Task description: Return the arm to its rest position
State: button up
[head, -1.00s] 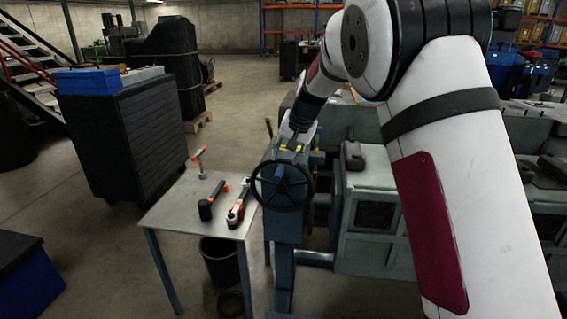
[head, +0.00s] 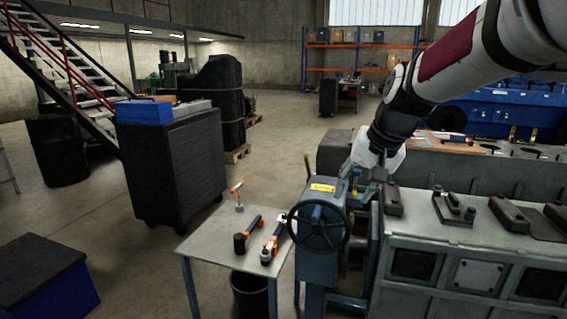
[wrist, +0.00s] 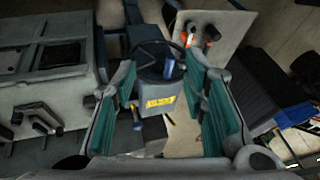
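My arm (head: 480,60) reaches in from the upper right in the head view. My gripper (head: 362,180) hangs pointing down beside the blue machine end with the black handwheel (head: 318,226); the arm partly hides its fingers there. In the wrist view my gripper (wrist: 162,65) is open, its two teal-padded fingers wide apart with nothing held between them. The handwheel and a yellow label (wrist: 160,104) show beyond the fingers. I cannot tell whether a finger touches the machine.
A small grey table (head: 212,250) carries an orange-handled hammer (head: 246,236) and other tools left of the handwheel. A black cabinet (head: 172,165) stands back left. Open floor lies between.

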jog(key=s+d+n+h+p, duration=0.1)
jog(key=s+d, duration=0.1)
jog(key=s, duration=1.4)
jog(key=s+d+n+h+p, duration=0.1)
jog(key=s+n+p, duration=0.1)
jog(key=s, duration=1.5)
jog(key=shift+s+d+f+g, duration=0.15)
jog(key=shift+d+f+g, duration=0.05)
jog(key=shift+d+g, duration=0.2)
jog(key=shift+c, duration=0.4)
